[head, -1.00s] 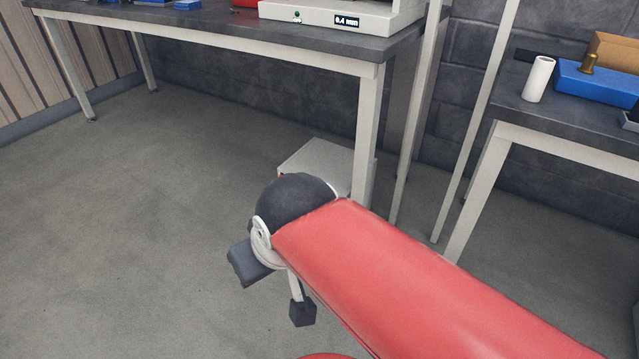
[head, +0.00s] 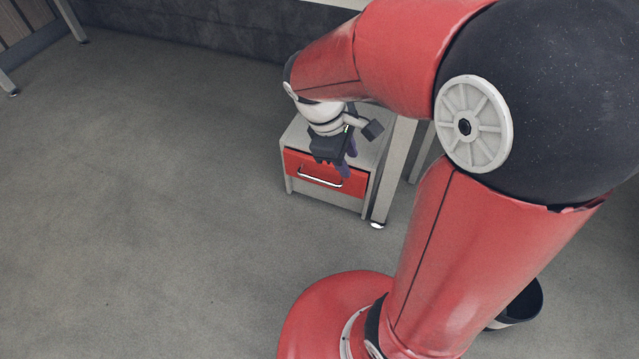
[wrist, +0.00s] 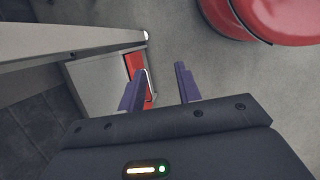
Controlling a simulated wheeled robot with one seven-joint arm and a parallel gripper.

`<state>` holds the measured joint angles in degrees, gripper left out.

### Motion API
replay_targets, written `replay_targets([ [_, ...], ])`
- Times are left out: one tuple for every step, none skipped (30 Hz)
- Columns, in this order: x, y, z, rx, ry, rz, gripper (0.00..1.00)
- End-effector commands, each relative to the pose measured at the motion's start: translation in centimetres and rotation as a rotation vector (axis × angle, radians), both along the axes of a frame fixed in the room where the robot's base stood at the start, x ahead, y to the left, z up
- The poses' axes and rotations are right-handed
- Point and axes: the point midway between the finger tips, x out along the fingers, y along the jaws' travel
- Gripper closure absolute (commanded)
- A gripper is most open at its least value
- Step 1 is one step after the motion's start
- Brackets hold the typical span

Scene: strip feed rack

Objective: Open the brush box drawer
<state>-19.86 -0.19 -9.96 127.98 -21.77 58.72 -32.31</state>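The brush box is a small grey cabinet (head: 296,135) on the floor with a red drawer front (head: 298,165) and a silver bar handle (head: 320,177). The drawer looks shut. The cabinet also shows in the wrist view (wrist: 95,82), with its red front (wrist: 134,66) and handle (wrist: 150,84) partly behind a finger. My gripper (head: 347,170) is above and in front of the drawer, near the handle's right part. In the wrist view its two purple fingers (wrist: 160,84) are apart with nothing between them. I cannot tell whether a finger touches the handle.
A grey table leg (head: 397,170) stands close to the cabinet's right side, and a table beam (wrist: 60,45) passes beside it in the wrist view. A black bin (head: 520,303) is at the lower right. The floor left and in front is clear.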

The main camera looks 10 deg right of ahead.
Motion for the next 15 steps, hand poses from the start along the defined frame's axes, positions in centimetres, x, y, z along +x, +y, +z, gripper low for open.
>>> replay_targets([
  [1.2,0.3,-2.6,-0.062,0.083,0.099,0.66],
  [1.8,0.4,-3.7,-0.098,0.129,0.158,0.66],
  [2.6,0.4,-5.2,-0.146,0.19,0.235,0.66],
  [3.2,0.5,-6.3,-0.183,0.236,0.294,0.66],
  [3.8,0.6,-7.4,-0.221,0.283,0.352,0.66],
  [4.5,0.7,-8.9,-0.27,0.348,0.428,0.66],
  [5.0,0.9,-10.0,-0.309,0.396,0.487,0.66],
  [5.6,1.0,-11.1,-0.348,0.445,0.544,0.66],
  [6.3,1.1,-12.6,-0.401,0.514,0.62,0.66],
  [6.8,1.3,-13.7,-0.441,0.565,0.674,0.66],
  [7.3,1.5,-14.8,-0.481,0.617,0.729,0.66],
  [7.9,1.7,-16.3,-0.537,0.689,0.803,0.66],
  [8.4,1.9,-17.4,-0.581,0.743,0.855,0.66],
  [8.9,2.1,-18.4,-0.624,0.798,0.907,0.66],
  [9.6,2.4,-19.9,-0.683,0.873,0.975,0.66],
])
